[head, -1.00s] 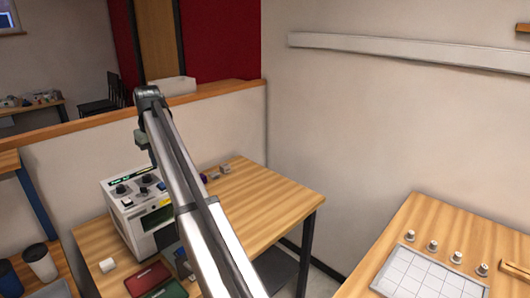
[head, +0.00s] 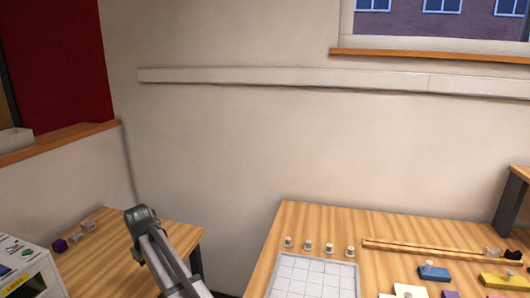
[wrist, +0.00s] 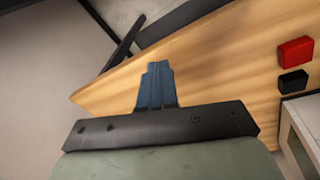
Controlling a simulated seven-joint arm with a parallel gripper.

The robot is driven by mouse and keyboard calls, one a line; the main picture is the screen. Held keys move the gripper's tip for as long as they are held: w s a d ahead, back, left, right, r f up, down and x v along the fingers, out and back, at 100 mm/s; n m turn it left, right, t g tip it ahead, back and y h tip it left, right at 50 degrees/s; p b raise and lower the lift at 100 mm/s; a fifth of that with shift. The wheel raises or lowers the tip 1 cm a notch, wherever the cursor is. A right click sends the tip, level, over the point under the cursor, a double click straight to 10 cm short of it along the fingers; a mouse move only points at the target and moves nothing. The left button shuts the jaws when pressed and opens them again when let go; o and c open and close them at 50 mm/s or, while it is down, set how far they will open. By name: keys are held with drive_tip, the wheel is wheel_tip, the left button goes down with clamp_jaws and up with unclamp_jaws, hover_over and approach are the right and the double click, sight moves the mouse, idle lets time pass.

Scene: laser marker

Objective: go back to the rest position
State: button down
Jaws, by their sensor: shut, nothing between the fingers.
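My gripper (wrist: 157,84) shows in the wrist view with its blue fingers together and nothing between them. It is over or beside a wooden table (wrist: 215,60), clear of the things on it. In the head view only part of my arm shows, at the lower left in front of the left table (head: 100,265); the gripper itself is hidden or out of frame there. The white laser marker (head: 22,268) is cut off at the left edge of the head view.
A red block (wrist: 295,51) and a black block (wrist: 293,82) lie near a pale box-like edge (wrist: 300,135). Small purple and grey pieces (head: 75,236) lie on the left table. The right table (head: 310,220) holds a white grid board (head: 312,278), several pegs and coloured pieces. A gap separates the tables.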

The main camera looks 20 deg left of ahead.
drive_tip(key=s+d+f+n+g+h, duration=0.1)
drive_tip(key=s+d+f+n+g, duration=0.1)
drive_tip(key=s+d+f, duration=0.7)
drive_tip(key=s+d+f+n+g, duration=0.25)
drive_tip(key=s+d+f, duration=0.25)
drive_tip(key=f, duration=0.9)
drive_tip(key=s+d+f+n+g+h, duration=0.1)
drive_tip(key=s+d+f+n, duration=0.1)
drive_tip(key=s+d+f, duration=0.75)
drive_tip(key=w+d+f+m+g, duration=0.15)
drive_tip(key=d+f+m, duration=0.4)
drive_tip(key=d, duration=0.85)
drive_tip(key=w+d+f+m, duration=0.2)
drive_tip(key=d+f+m, duration=0.35)
drive_tip(key=d, duration=0.75)
drive_tip(key=s+d+f+m, duration=0.2)
drive_tip(key=s+d+m, duration=0.2)
drive_tip(key=d, duration=0.5)
drive_tip(key=s+d+f+m+g+y, duration=0.1)
drive_tip(key=s+d+f+m, duration=0.1)
drive_tip(key=s+d+m, duration=0.3)
drive_tip(key=s+d, duration=0.1)
drive_tip(key=d, duration=0.3)
drive_tip(key=shift+d+g+y, duration=0.3)
drive_tip(key=shift+d, duration=0.1)
